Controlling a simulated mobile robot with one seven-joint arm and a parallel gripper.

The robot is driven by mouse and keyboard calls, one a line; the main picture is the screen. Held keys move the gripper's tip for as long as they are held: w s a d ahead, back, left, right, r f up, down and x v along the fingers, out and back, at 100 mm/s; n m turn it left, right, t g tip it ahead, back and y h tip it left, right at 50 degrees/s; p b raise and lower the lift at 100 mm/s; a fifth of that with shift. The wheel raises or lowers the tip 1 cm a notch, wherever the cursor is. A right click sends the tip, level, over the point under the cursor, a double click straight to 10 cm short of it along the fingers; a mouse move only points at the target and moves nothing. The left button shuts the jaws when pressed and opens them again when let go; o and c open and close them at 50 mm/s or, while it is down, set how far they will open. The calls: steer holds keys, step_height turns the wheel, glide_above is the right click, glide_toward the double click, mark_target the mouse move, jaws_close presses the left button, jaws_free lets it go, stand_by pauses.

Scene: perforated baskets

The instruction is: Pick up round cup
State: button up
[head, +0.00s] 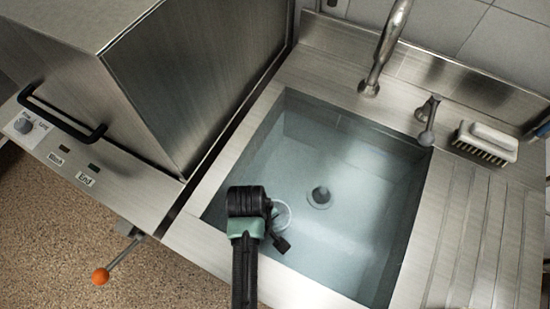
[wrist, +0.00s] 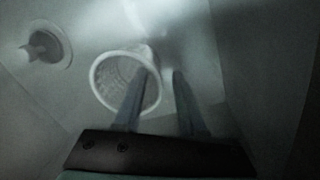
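The round cup is a pale, translucent round vessel with a thick rim, low in the sink. In the wrist view the cup (wrist: 104,80) has its open mouth toward the camera and seems to lie tilted. In the head view only part of the cup (head: 284,212) shows beside my arm. My gripper (wrist: 163,80) is open, its two fingers apart. The left finger overlaps the cup's mouth in the picture; the right finger is just right of the rim. I cannot tell whether either touches it. In the head view my gripper (head: 280,240) is partly hidden by my wrist.
The steel sink (head: 395,250) surrounds my gripper with steep walls. Its drain plug (head: 319,196) stands to the right. A faucet (head: 372,75), a small tap (head: 428,120) and a brush (head: 487,140) are at the back. A large steel box (head: 200,80) stands at left.

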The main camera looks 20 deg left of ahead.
steer(key=shift+f, duration=0.25)
jaws_close()
steer(key=shift+r, duration=0.15)
